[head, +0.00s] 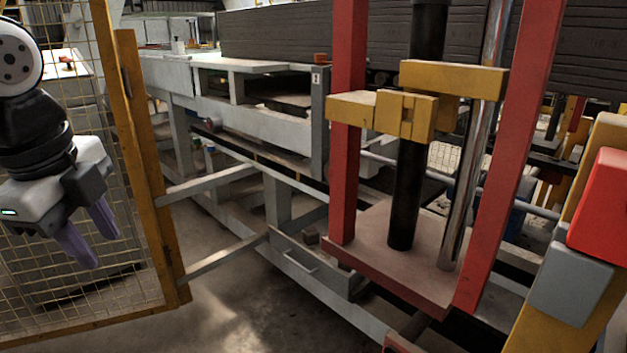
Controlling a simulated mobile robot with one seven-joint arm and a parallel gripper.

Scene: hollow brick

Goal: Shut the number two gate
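A yellow-framed wire mesh panel (128,120), which looks like a gate, stands at the left. No number two can be read on it. A wide opening lies between its right-hand upright and a yellow post (566,285) at the right, which carries a red box (602,205) and a grey box (570,284). My gripper (103,250) hangs in front of the mesh at the left, pointing down and right. Its two purple fingers are apart with nothing seen between them. Whether it touches the mesh cannot be told.
A red press frame (349,130) with yellow blocks (405,114) and a dark column stands in the middle. A long grey machine bed (262,130) runs behind. Two grey bars (210,184) reach from the panel's upright toward the machine. Concrete floor (235,310) is clear at lower centre.

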